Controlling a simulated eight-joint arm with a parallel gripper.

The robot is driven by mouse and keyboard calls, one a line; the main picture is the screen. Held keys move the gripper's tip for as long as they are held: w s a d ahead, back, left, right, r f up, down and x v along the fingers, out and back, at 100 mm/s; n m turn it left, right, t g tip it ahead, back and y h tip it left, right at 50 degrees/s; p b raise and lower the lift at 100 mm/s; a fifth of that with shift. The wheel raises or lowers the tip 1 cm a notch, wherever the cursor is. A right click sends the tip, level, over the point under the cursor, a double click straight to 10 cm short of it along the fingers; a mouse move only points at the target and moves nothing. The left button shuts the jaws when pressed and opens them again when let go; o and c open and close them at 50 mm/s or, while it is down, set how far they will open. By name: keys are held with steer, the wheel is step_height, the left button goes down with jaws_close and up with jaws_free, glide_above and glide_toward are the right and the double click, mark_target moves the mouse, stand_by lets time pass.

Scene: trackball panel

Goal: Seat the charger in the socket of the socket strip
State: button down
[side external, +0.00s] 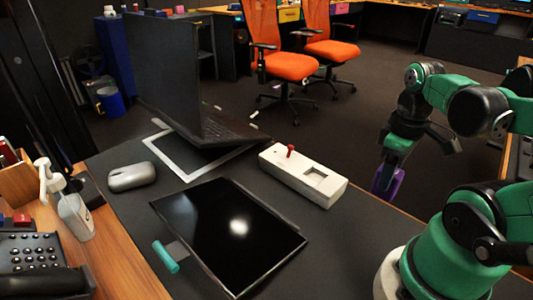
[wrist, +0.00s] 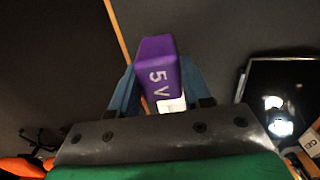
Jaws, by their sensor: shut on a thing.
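The charger is a purple block (side external: 386,182); in the wrist view it (wrist: 157,62) shows "5 V" on its face and a white part at its near end. My gripper (wrist: 158,76) is shut on it, with a blue finger on each side. In the side view my gripper (side external: 392,158) points down and holds the charger at the desk's right edge, apart from the strip. The socket strip (side external: 330,196) is a white block lying on the desk, left of the charger. It has a red knob (side external: 290,150) and a square recessed socket (side external: 317,174), which looks empty.
A black tablet (side external: 228,232) lies in front of the strip; a dark glossy screen also shows in the wrist view (wrist: 284,92). Bare mat lies between strip and tablet.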

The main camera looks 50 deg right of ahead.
step_height(320, 180, up, 12)
steer(key=r, duration=0.1)
steer(key=w+a+f, duration=0.2)
steer(key=w+a, duration=0.3)
steer(key=w, duration=0.5)
steer(key=w+a+f, duration=0.3)
steer(key=w+a, duration=0.1)
steer(key=w, duration=0.6)
steer(key=s+d+r, duration=0.6)
steer(key=d+r, duration=0.1)
steer(key=d, duration=0.1)
step_height(320, 180, down, 19)
steer(key=shift+f, duration=0.1)
steer(key=shift+c, duration=2)
jaws_free()
steer(key=shift+f, duration=0.1)
